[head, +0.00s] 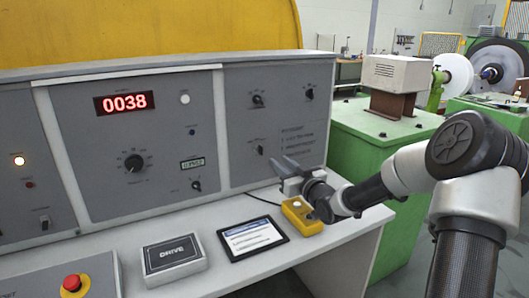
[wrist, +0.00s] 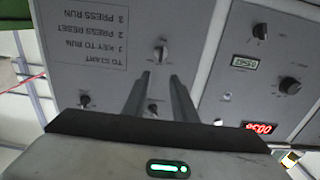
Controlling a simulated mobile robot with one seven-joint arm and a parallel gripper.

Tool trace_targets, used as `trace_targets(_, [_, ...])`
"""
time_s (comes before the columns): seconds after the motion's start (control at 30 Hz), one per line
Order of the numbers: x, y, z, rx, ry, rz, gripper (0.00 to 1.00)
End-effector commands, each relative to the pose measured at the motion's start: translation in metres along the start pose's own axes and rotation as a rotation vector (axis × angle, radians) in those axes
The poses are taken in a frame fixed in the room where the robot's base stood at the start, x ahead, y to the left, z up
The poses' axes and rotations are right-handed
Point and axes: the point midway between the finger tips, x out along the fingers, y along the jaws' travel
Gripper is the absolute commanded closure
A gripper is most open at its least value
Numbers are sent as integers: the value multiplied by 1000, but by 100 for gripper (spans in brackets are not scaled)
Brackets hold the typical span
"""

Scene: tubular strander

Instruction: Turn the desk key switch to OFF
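The desk key switch appears to be the small dark switch (head: 260,150) at the lower left of the grey right-hand panel, beside the printed start steps. In the wrist view, which is upside down, this switch (wrist: 161,52) lies just beyond the fingertips, in line with the gap between them. Its position marking is too small to read. My gripper (head: 279,161) is open and empty in front of the panel, slightly below and right of the switch. In the wrist view the gripper (wrist: 159,76) has its two fingers apart, touching nothing that I can see.
Two other knobs (head: 258,100) (head: 310,93) sit higher on the same panel. A yellow meter (head: 300,215), a tablet (head: 252,238), a DRIVE box (head: 173,260) and a red stop button (head: 72,284) are on the desk. A green machine (head: 385,150) stands to the right.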

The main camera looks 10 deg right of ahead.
Motion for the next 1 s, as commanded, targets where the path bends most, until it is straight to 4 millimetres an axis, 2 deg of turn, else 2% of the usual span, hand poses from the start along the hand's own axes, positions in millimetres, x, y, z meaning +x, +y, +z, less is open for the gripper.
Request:
trace_targets(0.03, [13, -1, 1, 2, 1, -2, 75])
trace_targets(0.3, [72, -1, 1, 1, 1, -1, 75])
trace_targets(0.5, [104, -1, 1, 0, -1, -1, 75])
trace_targets(0.7, [118, -1, 1, 0, -2, 0, 75])
trace_targets(1.0, [119, 0, 0, 0, -2, 0, 77])
